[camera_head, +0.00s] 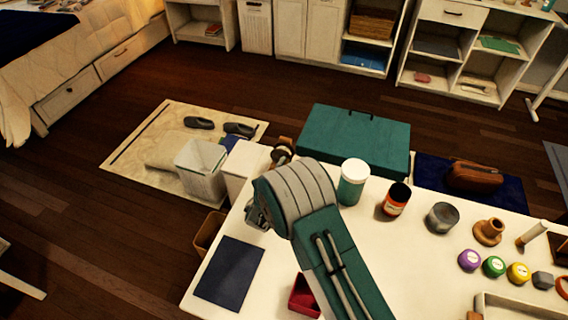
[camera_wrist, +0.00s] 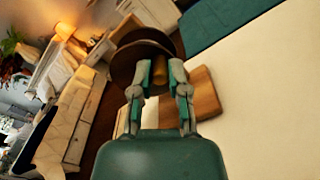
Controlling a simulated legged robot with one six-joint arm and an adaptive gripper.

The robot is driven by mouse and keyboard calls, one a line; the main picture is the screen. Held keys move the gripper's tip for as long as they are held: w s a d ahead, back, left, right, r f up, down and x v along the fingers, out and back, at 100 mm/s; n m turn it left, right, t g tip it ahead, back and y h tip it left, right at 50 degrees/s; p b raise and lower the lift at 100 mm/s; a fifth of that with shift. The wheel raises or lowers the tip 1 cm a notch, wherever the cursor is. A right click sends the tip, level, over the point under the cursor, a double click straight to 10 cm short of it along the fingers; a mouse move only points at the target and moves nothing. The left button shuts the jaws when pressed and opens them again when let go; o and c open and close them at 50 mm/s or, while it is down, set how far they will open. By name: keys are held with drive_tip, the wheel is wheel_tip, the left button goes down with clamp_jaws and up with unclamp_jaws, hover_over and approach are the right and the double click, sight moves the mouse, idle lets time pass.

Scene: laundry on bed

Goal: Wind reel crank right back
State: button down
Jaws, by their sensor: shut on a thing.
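The reel (camera_wrist: 134,62) shows in the wrist view as dark brown round discs beside a wooden block (camera_wrist: 206,98) at the edge of the white table. Part of the reel (camera_head: 282,152) also shows in the head view, just beyond my arm. My gripper (camera_wrist: 160,71) is at the reel, with its fingers on either side of a yellowish-brown crank handle (camera_wrist: 159,79) and shut on it. The fingers hide much of the handle and the crank's arm. In the head view my arm hides the gripper's grip on the crank.
A large green box (camera_head: 355,140) stands behind the table. A clear bin (camera_head: 201,170) is at the left.

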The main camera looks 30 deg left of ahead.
drive_tip(key=shift+f+m, duration=0.3)
drive_tip(key=shift+m, duration=0.6)
drive_tip(key=shift+d, duration=0.1)
drive_tip(key=c, duration=0.6)
unclamp_jaws()
drive_tip(key=shift+f, duration=0.1)
drive_tip(key=shift+c, duration=0.2)
drive_tip(key=shift+s, duration=0.2)
drive_tip(key=s, duration=0.7)
drive_tip(key=s+d, duration=0.1)
drive_tip(key=s, duration=0.3)
drive_tip(key=shift+s+d, duration=0.1)
drive_tip(key=shift+s, duration=0.1)
